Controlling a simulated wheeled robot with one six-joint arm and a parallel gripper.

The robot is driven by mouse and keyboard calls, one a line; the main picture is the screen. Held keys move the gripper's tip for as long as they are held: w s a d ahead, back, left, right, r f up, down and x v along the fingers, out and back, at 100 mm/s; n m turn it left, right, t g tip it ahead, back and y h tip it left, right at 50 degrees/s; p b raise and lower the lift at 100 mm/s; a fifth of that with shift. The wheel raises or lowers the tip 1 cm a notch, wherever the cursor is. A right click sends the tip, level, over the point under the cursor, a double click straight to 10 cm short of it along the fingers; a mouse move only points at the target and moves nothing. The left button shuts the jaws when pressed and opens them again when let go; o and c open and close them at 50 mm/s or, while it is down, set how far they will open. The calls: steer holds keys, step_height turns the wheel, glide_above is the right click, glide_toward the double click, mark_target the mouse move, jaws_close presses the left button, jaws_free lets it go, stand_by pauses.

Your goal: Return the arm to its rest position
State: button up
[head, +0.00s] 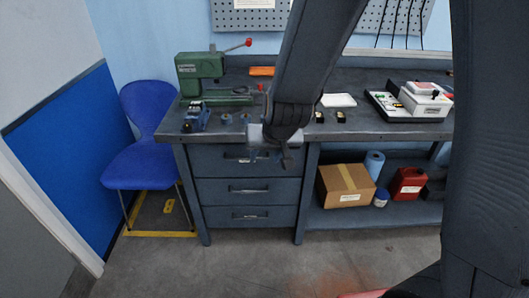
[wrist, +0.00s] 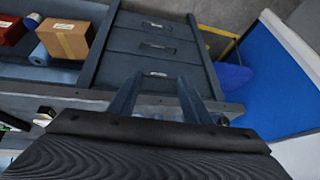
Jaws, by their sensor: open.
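My gripper (head: 268,160) hangs at the end of my arm in front of the workbench (head: 235,138), near its front edge and above the drawers. In the wrist view its two fingers (wrist: 165,90) are spread apart with nothing between them. The camera there looks at the drawer fronts (wrist: 150,45) sideways on. My arm comes down from the top of the head view and hides part of the bench top.
A green machine (head: 200,68) and a blue vise (head: 196,118) stand on the bench's left. A white device (head: 426,98) sits on the right. A blue chair (head: 148,135) stands left of the bench. A cardboard box (head: 345,186) and red container (head: 408,184) are on the lower shelf.

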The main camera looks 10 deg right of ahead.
steer(key=s+d+r+g+h, duration=0.1)
steer(key=s+d+g, duration=0.3)
steer(key=s+d, duration=0.9)
steer(key=shift+s+d+r+g, duration=0.2)
steer(key=shift+s+r+g, duration=0.3)
steer(key=shift+s, duration=0.65)
